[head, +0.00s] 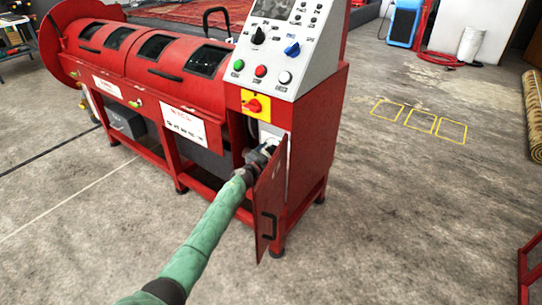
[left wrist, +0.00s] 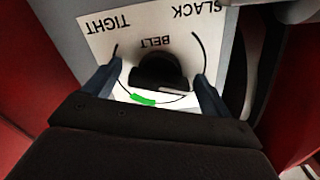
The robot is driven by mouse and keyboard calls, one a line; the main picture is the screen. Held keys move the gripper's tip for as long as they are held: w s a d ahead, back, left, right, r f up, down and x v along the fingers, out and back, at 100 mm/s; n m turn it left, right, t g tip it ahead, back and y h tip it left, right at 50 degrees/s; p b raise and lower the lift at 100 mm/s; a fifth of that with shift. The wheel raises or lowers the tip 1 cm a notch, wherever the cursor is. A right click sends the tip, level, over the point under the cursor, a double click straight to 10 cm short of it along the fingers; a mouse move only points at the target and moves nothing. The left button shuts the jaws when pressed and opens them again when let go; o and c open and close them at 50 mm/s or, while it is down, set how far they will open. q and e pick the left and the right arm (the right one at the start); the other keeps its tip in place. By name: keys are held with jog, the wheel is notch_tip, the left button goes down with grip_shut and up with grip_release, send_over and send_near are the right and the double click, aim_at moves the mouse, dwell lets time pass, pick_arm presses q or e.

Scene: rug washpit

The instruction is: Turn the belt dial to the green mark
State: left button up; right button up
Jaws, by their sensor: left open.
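The black belt dial (left wrist: 158,70) sits on a white plate (left wrist: 100,42) lettered BELT, TIGHT and SLACK, upside down in the left wrist view. A green mark (left wrist: 143,99) lies on the plate's arc, just below the dial and slightly left. A pale line on the dial's lower edge lies right of the green mark. My left gripper (left wrist: 157,76) is open, with one finger on each side of the dial; I cannot tell if they touch it. In the head view, my left gripper (head: 263,154) reaches into the red machine's open compartment and hides the dial.
The compartment's red door (head: 269,200) stands open right beside my left forearm. Above are a yellow plate with a red switch (head: 254,105) and a sloped control panel (head: 283,45). The red drum machine (head: 130,50) extends left. Floor on the right is clear around yellow outlines (head: 420,118).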

pick_arm(q)
jog(key=shift+c, duration=0.2)
jog(key=c, duration=0.9)
jog(key=shift+c, duration=0.2)
jog(key=shift+m, duration=0.3)
